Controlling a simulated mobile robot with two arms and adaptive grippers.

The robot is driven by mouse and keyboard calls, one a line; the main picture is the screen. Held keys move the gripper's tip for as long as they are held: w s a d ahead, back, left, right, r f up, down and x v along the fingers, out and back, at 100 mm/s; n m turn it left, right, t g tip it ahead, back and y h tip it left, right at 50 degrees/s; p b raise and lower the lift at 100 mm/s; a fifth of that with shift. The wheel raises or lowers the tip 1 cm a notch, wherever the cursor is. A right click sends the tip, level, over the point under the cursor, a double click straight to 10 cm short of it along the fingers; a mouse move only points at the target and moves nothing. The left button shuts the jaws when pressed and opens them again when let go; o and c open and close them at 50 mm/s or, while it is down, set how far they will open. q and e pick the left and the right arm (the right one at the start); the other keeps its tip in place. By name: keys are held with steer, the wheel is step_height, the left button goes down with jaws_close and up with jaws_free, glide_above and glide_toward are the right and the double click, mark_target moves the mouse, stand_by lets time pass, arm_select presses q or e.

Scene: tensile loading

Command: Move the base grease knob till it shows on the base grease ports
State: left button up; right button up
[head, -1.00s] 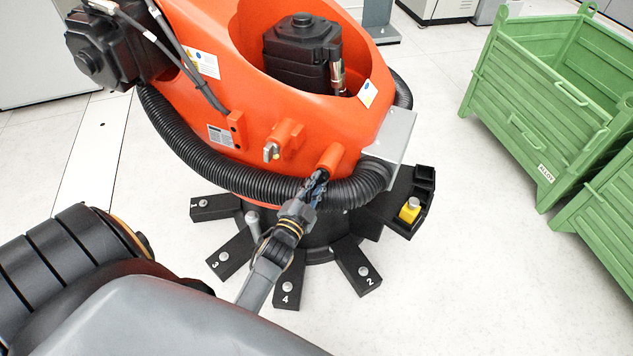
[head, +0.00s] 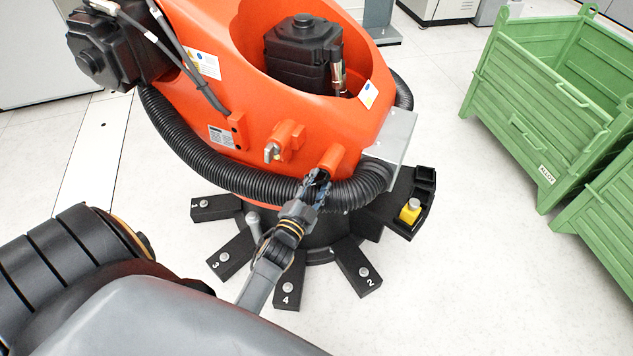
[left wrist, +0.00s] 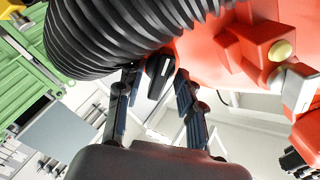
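A black knob (left wrist: 159,76) with a light mark shows between the two fingers in the left wrist view. It sits by the orange robot's underside; in the head view my left gripper hides it. My left gripper (head: 318,182) is below the short orange stub (head: 333,158), beside the black corrugated hose. Its fingers are apart on either side of the knob, and I cannot tell whether they touch it. I cannot make out any markings of the base grease ports. My right gripper is out of view.
The corrugated hose (head: 228,178) wraps close around my left gripper. An orange block with a metal fitting (head: 285,142) is nearby. Black numbered feet (head: 288,284) spread out below. Green crates (head: 540,110) stand at the right, with clear floor before them.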

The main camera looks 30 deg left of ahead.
arm_select(q)
steer(key=n+b, duration=0.1)
steer(key=n, duration=0.4)
steer(key=shift+f+b, duration=0.2)
steer(key=shift+b, duration=0.1)
steer(key=n+b, duration=0.7)
steer(key=n, duration=0.3)
steer(key=shift+f, duration=0.2)
steer(key=shift+s+d+r+p, duration=0.1)
steer(key=shift+s+r+p, duration=0.15)
steer(key=shift+s, duration=0.25)
steer(key=shift+s+d+r+p, duration=0.1)
steer(key=shift+s+p, duration=0.25)
steer(key=shift+s, duration=0.15)
steer(key=s+d+p, duration=0.2)
steer(key=s, duration=1)
steer(key=s+d+f+m+g+h+p, duration=0.1)
steer(key=s+d+f+g+p, duration=0.1)
steer(key=f, duration=0.4)
steer(key=s+d+f+m+g+h+p, duration=0.1)
steer(key=s+d+f+m+g+p, duration=0.1)
steer(key=f+p, duration=0.3)
steer(key=s+d+f+m+g+h+p, duration=0.1)
steer(key=s+d+f+g+p, duration=0.2)
steer(key=f, duration=0.6)
steer(key=shift+s+d+f+m+g+h+p, duration=0.25)
steer(key=shift+s+d+m+g+p, duration=0.2)
steer(key=shift+g, duration=0.25)
